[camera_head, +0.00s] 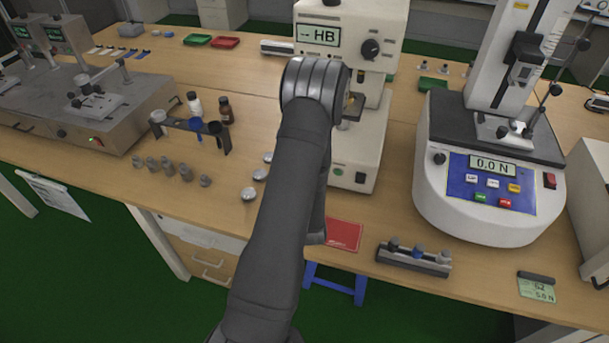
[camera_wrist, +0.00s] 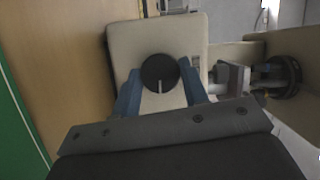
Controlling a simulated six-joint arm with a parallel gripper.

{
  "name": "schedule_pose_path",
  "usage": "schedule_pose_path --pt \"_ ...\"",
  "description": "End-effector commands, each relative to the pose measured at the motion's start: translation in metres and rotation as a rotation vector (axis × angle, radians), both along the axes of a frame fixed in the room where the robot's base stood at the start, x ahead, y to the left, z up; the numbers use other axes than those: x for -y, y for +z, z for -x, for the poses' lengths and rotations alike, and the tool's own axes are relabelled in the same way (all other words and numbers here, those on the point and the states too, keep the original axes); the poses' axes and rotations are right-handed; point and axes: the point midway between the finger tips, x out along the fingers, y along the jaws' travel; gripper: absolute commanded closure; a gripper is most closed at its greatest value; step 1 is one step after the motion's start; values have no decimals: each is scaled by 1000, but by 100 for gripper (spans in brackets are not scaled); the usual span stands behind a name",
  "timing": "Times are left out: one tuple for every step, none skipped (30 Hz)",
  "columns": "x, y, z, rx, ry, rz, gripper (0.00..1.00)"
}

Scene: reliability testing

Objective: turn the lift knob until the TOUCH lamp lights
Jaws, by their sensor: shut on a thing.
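The hardness tester (camera_head: 372,137) is a cream machine with a display (camera_head: 319,34) reading "-- HB". In the wrist view, a round black knob (camera_wrist: 158,68) with a white pointer line sits on a cream panel (camera_wrist: 130,42) of the tester. The pointer line faces the bottom of that view. My gripper (camera_wrist: 160,86) has its blue fingers on either side of this knob and is shut on it. My arm hides the gripper and this knob in the head view. I cannot make out a lit TOUCH lamp.
A dark dial (camera_head: 370,48) is on the tester's head. Small metal discs (camera_head: 249,193), bottles (camera_head: 225,110) and a rack (camera_head: 188,124) stand left of my arm. A red mat (camera_head: 343,234) lies in front. A force tester (camera_head: 480,215) reading 0.0 N stands right.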

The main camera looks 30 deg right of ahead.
Motion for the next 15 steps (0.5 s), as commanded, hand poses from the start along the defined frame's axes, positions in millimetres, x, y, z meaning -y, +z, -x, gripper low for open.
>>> schedule_pose_path --pt "0 -1 0 16 -1 -16 83" --pt "0 -1 0 26 -1 -26 83" --pt "1 -1 0 37 -1 -38 83" --pt "1 -1 0 46 -2 -46 83" --pt "1 0 0 54 -2 -52 83" --pt "1 0 0 62 -2 -61 83" --pt "1 -1 0 68 -2 -66 83" --pt "1 -1 0 72 -2 -72 83" --pt "1 -1 0 77 -2 -76 83" --pt "1 -1 0 81 -2 -79 83" --pt "1 -1 0 83 -2 -82 83" --pt "1 -1 0 86 -2 -85 83" --pt "1 -1 0 88 -2 -88 83" --pt "1 -1 0 90 -2 -88 83" --pt "1 -1 0 91 -2 -90 83"
